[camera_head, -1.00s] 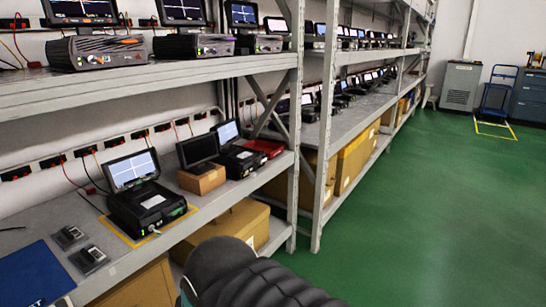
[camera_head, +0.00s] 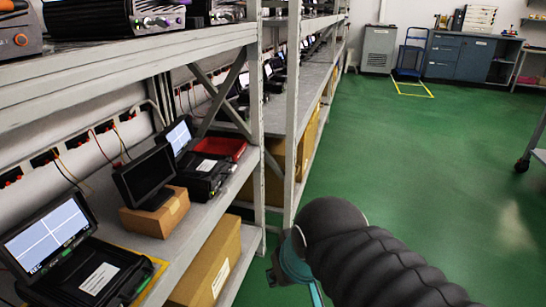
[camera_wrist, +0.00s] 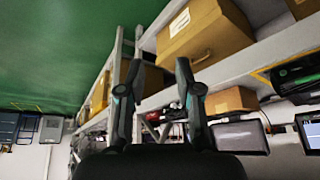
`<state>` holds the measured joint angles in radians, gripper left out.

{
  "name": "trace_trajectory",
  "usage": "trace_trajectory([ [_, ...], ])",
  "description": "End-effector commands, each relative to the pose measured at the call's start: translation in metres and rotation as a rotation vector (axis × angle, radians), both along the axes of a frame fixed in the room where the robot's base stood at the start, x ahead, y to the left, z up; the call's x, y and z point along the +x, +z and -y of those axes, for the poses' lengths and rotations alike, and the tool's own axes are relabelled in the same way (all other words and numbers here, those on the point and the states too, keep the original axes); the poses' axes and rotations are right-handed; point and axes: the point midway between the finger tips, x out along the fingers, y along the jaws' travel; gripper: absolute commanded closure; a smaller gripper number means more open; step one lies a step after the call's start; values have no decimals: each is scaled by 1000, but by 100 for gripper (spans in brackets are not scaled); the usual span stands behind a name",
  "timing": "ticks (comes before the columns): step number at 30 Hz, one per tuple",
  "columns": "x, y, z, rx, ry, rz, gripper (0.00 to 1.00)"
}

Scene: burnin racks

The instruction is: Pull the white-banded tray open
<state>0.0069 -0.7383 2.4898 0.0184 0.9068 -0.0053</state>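I cannot make out a white-banded tray in either view. A red tray (camera_head: 222,148) lies on the middle shelf, with no white band that I can see. My gripper (camera_wrist: 155,78) shows in the wrist view with its two fingers apart and nothing between them. The wrist picture is upside down, and the rack with its cardboard boxes lies beyond the fingers. In the head view my arm reaches in at the lower right, its end beside the rack's front edge; the fingers are largely hidden there.
The rack's middle shelf (camera_head: 190,222) holds a tester with a screen (camera_head: 48,240), a dark monitor (camera_head: 146,178) on a small box, and another tester (camera_head: 205,172). A large cardboard box (camera_head: 212,265) sits below. A blue drawer cabinet (camera_head: 462,58) stands far back.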

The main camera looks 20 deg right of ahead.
Motion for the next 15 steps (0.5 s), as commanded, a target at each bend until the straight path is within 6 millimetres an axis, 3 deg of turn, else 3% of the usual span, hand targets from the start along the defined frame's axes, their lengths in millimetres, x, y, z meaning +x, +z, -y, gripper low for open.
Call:
trace_trajectory([
  [7,40,-11,-14,204,-72,-113,66],
  [15,128,-10,-17,588,-166,-202,66],
])
